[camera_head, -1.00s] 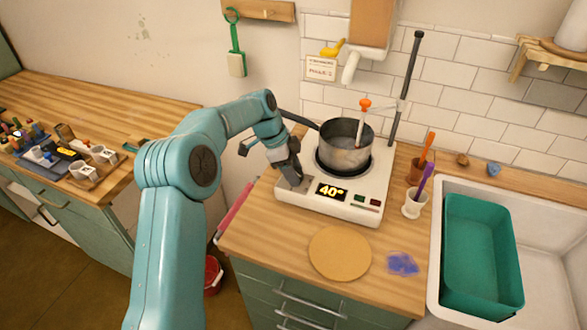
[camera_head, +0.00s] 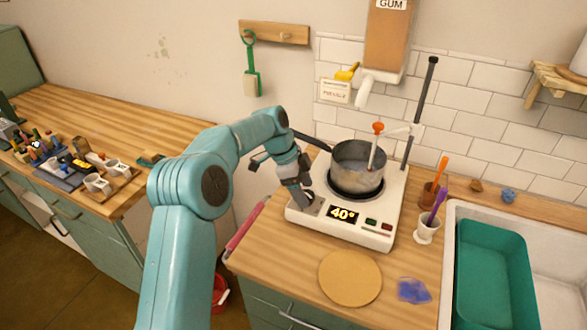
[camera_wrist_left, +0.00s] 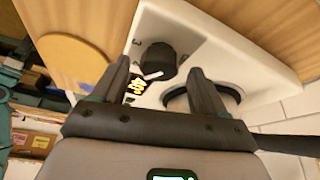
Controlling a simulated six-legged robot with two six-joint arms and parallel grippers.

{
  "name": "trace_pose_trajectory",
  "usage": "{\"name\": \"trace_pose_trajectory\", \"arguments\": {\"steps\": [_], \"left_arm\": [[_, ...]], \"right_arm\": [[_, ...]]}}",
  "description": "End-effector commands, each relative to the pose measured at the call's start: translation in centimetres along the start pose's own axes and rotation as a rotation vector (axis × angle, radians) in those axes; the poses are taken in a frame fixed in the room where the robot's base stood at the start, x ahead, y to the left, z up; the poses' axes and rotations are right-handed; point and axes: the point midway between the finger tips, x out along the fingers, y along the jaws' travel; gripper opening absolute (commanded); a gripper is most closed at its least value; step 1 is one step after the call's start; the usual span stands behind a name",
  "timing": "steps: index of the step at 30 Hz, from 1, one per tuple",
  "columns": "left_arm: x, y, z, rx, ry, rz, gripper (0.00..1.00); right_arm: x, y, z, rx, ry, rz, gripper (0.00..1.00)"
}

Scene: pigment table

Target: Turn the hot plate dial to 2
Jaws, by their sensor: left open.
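The white hot plate (camera_head: 378,232) stands on the wooden counter, and its lit display (camera_head: 343,214) reads 40°. A metal pot (camera_head: 345,171) with a thermometer (camera_head: 375,150) in it sits on the heating plate. My left gripper (camera_head: 306,203) is at the hot plate's front left corner and covers the dial in the head view. In the left wrist view the black dial (camera_wrist_left: 158,60) with a white pointer mark shows beyond and between the two open fingers (camera_wrist_left: 160,85). I cannot tell whether a finger touches it. My right gripper is not in view.
A round tan board (camera_head: 350,278) and a blue blob (camera_head: 413,291) lie in front. Cups with an orange tool (camera_head: 443,172) and a purple tool (camera_head: 438,206) stand on the right, beside the sink with a green tub (camera_head: 490,270). A stand rod (camera_head: 420,110) rises behind.

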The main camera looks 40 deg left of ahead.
Motion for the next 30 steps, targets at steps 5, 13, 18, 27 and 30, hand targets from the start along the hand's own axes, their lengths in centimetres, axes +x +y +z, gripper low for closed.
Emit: {"name": "trace_pose_trajectory", "arguments": {"steps": [5,13,18,27,30], "left_arm": [[-4.2,-0.1,0.1,0.0,0.0,-0.008,0.72],[-11.5,-0.1,0.0,-0.001,0.0,-0.007,0.72],[-14.3,0.0,0.0,-0.001,0.0,-0.004,0.72],[-15.3,0.1,0.1,0.0,0.0,-0.001,0.72],[-15.3,0.1,0.1,0.0,0.0,-0.002,0.72]], "right_arm": [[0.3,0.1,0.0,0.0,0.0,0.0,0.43],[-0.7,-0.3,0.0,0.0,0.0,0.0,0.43],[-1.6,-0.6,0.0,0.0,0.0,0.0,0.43],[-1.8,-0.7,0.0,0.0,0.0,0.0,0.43],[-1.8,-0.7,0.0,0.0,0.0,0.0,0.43]]}}
